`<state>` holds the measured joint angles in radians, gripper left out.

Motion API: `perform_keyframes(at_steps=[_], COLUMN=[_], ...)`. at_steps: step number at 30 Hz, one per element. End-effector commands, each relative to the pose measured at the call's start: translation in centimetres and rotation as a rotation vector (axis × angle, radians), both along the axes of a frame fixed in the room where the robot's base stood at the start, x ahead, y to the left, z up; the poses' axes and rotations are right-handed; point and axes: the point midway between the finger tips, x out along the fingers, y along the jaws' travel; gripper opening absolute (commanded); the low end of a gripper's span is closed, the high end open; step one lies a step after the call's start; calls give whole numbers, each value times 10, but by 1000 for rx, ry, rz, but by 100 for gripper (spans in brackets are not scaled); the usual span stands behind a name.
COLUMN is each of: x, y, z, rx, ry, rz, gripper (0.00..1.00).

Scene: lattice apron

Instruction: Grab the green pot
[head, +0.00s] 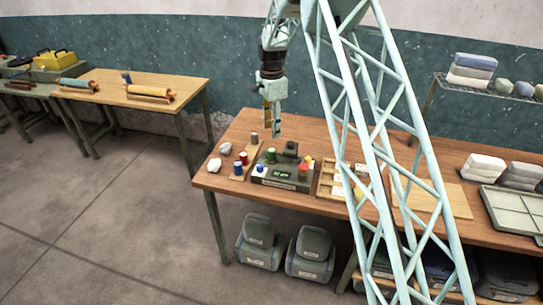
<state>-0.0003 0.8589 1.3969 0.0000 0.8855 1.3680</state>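A small green pot (271,155) stands at the back left of a dark grey-green box with a lit green display (287,184), on the wooden table. My gripper (274,134) hangs pointing down above the table, just behind and above the green pot, apart from it. The gripper is small and seen from afar, so its finger gap is unclear. No held object can be made out.
White lumps (214,165) lie left. A compartment tray (326,182) stands right. My lattice arm hides part of the table.

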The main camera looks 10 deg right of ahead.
Motion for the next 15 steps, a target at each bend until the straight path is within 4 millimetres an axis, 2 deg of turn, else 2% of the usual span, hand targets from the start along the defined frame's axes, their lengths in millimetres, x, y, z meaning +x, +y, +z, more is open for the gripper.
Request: perform_keyframes(at_steps=[5,15], x=[0,-1], y=[0,0], z=[-11,-53], rx=[0,0], ry=[1,2], rz=[0,0], gripper=[40,40])
